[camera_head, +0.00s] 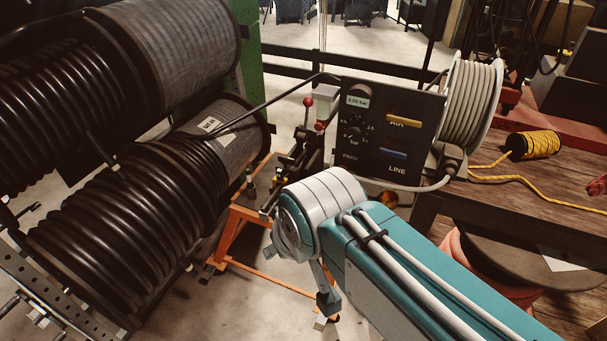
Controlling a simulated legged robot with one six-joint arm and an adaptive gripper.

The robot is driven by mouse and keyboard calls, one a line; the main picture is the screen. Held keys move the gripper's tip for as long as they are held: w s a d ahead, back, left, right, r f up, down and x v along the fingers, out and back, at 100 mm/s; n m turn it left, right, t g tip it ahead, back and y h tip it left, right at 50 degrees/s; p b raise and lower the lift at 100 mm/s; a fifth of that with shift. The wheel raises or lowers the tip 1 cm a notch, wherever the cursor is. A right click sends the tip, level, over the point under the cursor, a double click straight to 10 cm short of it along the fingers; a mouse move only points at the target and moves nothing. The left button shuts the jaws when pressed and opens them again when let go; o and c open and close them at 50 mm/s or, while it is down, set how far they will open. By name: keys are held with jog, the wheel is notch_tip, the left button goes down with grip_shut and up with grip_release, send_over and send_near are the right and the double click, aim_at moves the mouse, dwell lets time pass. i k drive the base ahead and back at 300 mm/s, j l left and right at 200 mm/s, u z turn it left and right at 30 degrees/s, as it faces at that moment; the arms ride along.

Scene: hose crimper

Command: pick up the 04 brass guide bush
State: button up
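No part marked 04 can be made out, and I cannot pick out the brass guide bush for certain. A small brass-coloured round thing (389,198) shows below the control box, partly behind my arm; I cannot tell what it is. My teal and white arm reaches in from the lower right over the orange stand. Grey parts that may belong to my gripper (327,298) show under the arm's end. The rest is hidden behind the arm, so its opening and anything in it cannot be seen.
Large black hose reels (120,215) fill the left. A black control box (385,135) stands behind my arm, beside a grey hose reel (470,105). An orange stand (232,235) is below. A wooden bench (535,185) at right carries a yellow cord spool (534,145).

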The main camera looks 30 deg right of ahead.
aim_at(279, 177)
jog(key=i+j+z, duration=0.2)
jog(key=z, duration=0.3)
jog(key=i+j+z, duration=0.2)
jog(key=z, duration=0.3)
jog(key=i+j+z, duration=0.1)
jog(key=j, duration=0.2)
jog(key=i+j+z, duration=0.15)
jog(key=j, duration=0.15)
jog(key=k, duration=0.05)
